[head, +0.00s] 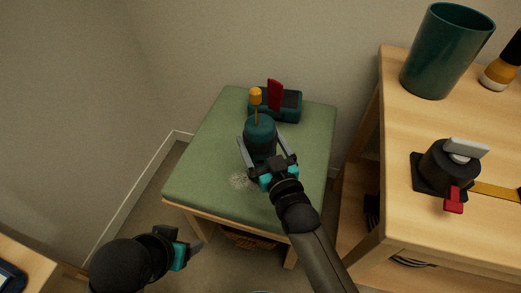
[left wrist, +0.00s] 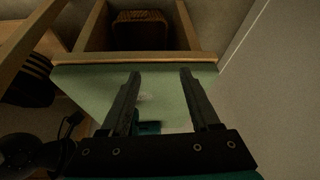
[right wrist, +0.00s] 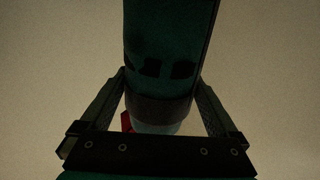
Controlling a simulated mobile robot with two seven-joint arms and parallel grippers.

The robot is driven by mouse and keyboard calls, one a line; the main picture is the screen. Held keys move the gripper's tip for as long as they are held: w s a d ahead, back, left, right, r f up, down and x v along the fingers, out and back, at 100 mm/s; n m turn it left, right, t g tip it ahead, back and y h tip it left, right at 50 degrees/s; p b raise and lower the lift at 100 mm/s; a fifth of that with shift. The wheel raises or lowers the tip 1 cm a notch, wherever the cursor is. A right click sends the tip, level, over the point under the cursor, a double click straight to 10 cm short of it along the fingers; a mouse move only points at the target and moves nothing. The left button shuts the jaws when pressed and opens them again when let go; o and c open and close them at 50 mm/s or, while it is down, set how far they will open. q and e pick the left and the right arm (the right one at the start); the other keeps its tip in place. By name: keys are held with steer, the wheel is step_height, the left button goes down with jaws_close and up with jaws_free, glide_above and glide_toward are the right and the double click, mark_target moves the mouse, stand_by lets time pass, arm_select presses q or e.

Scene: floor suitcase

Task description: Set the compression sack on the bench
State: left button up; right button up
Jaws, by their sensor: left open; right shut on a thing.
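The compression sack (head: 261,138) is a dark teal cylinder with a darker lower part. My right gripper (head: 262,158) is shut around its sides, and it fills the space between the fingers in the right wrist view (right wrist: 160,60). The sack is upright over the middle of the green-topped bench (head: 205,178); I cannot tell whether its base touches the top. My left gripper (head: 195,250) is open and empty, low in front of the bench. In the left wrist view its fingers (left wrist: 160,85) frame the bench top (left wrist: 90,85).
A teal item (head: 288,106) with a red part stands at the bench's back, near an orange-tipped rod (head: 256,97). A wooden table (head: 410,215) at the right holds a teal bin (head: 440,55) and a dark clamp-like device (head: 445,168). The bench's left side is clear.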

mark_target(265, 159)
arm_select(q)
steer(key=shift+w+d+f+m+t+h+b, duration=0.2)
steer(key=shift+w+d+t+h+b, duration=0.2)
steer(key=shift+w+d+t, duration=0.5)
steer(key=shift+w+d+f+m+t+h+b, duration=0.15)
steer(key=shift+w+d+t+h+b, duration=0.25)
steer(key=shift+w+d+t, duration=0.45)
arm_select(e)
steer(key=shift+f, duration=1.45)
arm_select(q)
steer(key=shift+w+d+g, duration=0.1)
steer(key=shift+d+g, duration=0.1)
steer(key=shift+g, duration=0.05)
arm_select(e)
steer(key=shift+f, duration=0.15)
steer(key=o, duration=1.3)
